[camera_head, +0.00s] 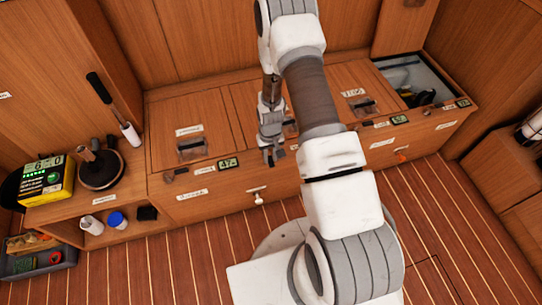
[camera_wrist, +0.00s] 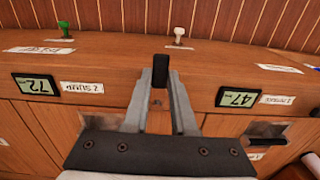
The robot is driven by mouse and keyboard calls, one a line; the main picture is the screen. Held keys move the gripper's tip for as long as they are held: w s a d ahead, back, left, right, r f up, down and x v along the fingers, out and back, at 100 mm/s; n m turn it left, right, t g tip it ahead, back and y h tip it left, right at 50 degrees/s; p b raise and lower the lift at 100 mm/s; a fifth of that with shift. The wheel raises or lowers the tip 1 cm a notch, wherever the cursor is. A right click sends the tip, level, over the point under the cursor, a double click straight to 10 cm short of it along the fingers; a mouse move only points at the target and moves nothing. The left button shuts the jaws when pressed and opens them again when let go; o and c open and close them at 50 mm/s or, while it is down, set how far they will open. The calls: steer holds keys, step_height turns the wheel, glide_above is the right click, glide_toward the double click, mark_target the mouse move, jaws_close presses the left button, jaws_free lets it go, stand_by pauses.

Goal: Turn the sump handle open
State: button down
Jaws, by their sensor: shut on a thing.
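The sump handle is a small black bar (camera_wrist: 160,69) on the wooden locker's top front edge. In the wrist view it stands upright in the picture, between my fingertips. My gripper (camera_wrist: 160,88) is shut on it, a finger on each side. A label reading SUMP (camera_wrist: 82,87) and a display showing 72 (camera_wrist: 36,85) are to its left there. In the head view my gripper (camera_head: 273,158) is at the middle locker's front edge, and my fingers largely hide the handle.
A display showing 47 (camera_head: 228,163) is left of my gripper in the head view. A white knob (camera_head: 257,198) sticks out of the locker front below. A yellow meter (camera_head: 46,180) and a round black-based object (camera_head: 100,168) stand on the left shelf. The striped floor in front is clear.

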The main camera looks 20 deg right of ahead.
mark_target(270, 160)
steer(key=c, duration=0.7)
jaws_free()
step_height(270, 160, up, 18)
steer(key=p, duration=0.5)
steer(key=shift+f, duration=0.25)
